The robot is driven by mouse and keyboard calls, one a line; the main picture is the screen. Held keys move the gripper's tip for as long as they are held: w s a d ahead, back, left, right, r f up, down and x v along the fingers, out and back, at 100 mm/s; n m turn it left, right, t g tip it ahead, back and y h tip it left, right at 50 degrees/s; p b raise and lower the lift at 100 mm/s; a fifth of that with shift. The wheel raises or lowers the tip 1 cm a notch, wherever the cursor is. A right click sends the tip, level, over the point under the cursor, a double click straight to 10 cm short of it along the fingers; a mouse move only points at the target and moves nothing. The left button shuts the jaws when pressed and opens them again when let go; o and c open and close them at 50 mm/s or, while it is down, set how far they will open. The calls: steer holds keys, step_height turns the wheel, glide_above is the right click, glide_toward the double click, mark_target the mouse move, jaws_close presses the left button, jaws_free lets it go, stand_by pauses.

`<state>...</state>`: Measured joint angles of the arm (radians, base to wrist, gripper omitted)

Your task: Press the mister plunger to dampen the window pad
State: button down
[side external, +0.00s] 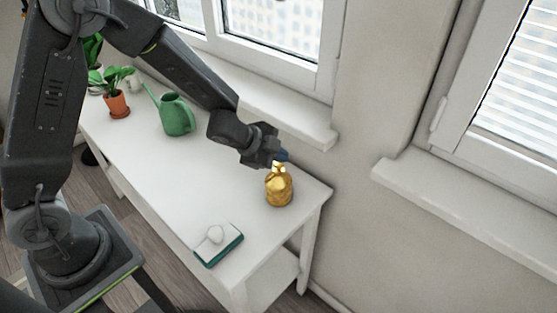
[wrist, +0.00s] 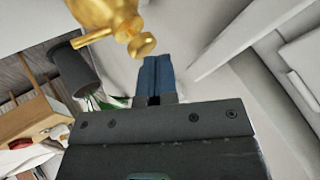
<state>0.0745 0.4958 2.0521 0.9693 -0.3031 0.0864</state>
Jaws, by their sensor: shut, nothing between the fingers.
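The gold mister (side external: 279,188) stands upright on the white table, near its right end. In the wrist view the mister (wrist: 108,12) shows at the top, with its spout and round plunger knob (wrist: 142,45). My gripper (side external: 282,155) has its blue fingers shut and empty, just above the mister's top in the side view. In the wrist view my gripper's fingertips (wrist: 157,60) are close beside the plunger knob; I cannot tell whether they touch. The window pad (side external: 219,246), white and teal with a pale rounded lump on top, lies at the table's front edge.
A green watering can (side external: 176,115) and a potted plant (side external: 118,104) stand on the left of the white table (side external: 180,185). The window sill (side external: 290,112) runs behind it. The table's middle is clear.

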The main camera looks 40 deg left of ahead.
steer(key=shift+r, duration=0.1)
stand_by(0.5)
steer(key=shift+r, duration=0.35)
stand_by(0.7)
stand_by(1.6)
steer(key=shift+w+r+m, duration=0.1)
steer(key=shift+r+m, duration=0.25)
steer(key=shift+m, duration=0.35)
steer(key=r+m, duration=0.1)
steer(key=m, duration=0.1)
steer(key=r+m+h, duration=0.1)
steer(key=m, duration=0.2)
steer(key=r+m+h, duration=0.1)
steer(key=m, duration=0.1)
steer(key=shift+w+d+r, duration=0.15)
steer(key=shift+w+d, duration=0.15)
steer(key=shift+w, duration=0.1)
step_height(320, 180, up, 4)
steer(key=a+m+g+h, duration=0.1)
steer(key=a+m+g, duration=0.1)
steer(key=m, duration=1.3)
steer(key=shift+n, duration=0.3)
steer(key=shift+s+d+f, duration=0.1)
steer(key=shift+f, duration=1.95)
steer(key=shift+s+d+f, duration=0.1)
steer(key=shift+f, duration=1.9)
